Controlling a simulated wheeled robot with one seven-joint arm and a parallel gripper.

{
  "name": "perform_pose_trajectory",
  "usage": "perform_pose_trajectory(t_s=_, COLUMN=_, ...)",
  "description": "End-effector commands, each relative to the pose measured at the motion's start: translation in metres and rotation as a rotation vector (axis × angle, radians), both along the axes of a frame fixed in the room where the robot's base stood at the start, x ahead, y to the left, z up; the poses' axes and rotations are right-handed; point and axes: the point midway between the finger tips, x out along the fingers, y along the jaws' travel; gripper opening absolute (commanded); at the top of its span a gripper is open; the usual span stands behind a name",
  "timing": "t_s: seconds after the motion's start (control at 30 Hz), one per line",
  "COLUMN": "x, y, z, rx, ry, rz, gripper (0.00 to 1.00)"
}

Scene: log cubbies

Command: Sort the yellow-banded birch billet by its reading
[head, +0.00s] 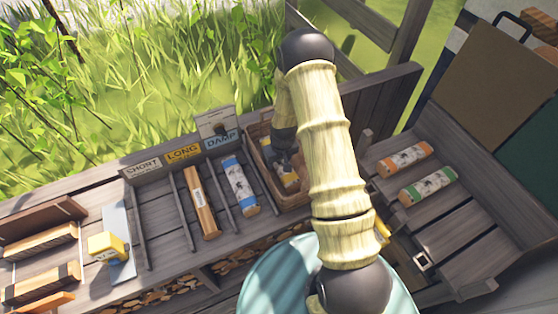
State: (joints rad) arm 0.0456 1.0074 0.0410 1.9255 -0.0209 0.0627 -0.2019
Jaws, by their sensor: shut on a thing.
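The yellow-banded birch billet (290,181) shows partly in the wicker basket (262,172), at the right end of the row of lanes. My gripper (291,165) reaches down over the basket and is shut on this billet. My arm and gripper hide part of the billet and the basket's right side. Whether the billet touches the basket floor cannot be told. Left of the basket are lanes labelled SHORT (143,168), LONG (183,153) and DAMP (222,139). A yellow device (106,246) stands on a grey plate (117,221) to the left; its reading is not legible.
The SHORT lane is empty. An orange-banded billet (404,159) and a green-banded billet (428,187) lie on the right-hand rack (480,225). Thin dividers separate the lanes.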

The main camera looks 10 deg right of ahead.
Motion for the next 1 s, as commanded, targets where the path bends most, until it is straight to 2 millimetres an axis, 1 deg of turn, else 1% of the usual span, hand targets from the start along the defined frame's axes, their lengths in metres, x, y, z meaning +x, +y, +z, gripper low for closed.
perform_pose_trajectory(t_s=0.3, x=0.0005, y=0.0000, z=-0.0043, rx=0.000, ry=-0.001, rz=0.000, gripper=0.17)
perform_pose_trajectory(t_s=0.8, x=0.0004, y=0.0001, z=-0.0058, rx=0.000, ry=-0.001, rz=0.000, gripper=0.17)
perform_pose_trajectory(t_s=0.83, x=0.0004, y=0.0000, z=-0.0058, rx=0.000, ry=-0.001, rz=0.000, gripper=0.53)
perform_pose_trajectory(t_s=0.93, x=0.0003, y=0.0001, z=-0.0056, rx=0.000, ry=-0.001, rz=0.000, gripper=0.73)
perform_pose_trajectory(t_s=0.97, x=0.0003, y=0.0000, z=-0.0056, rx=0.000, ry=-0.001, rz=0.000, gripper=0.77)
perform_pose_trajectory(t_s=1.0, x=0.0003, y=0.0001, z=-0.0057, rx=0.000, ry=-0.001, rz=0.000, gripper=0.77)
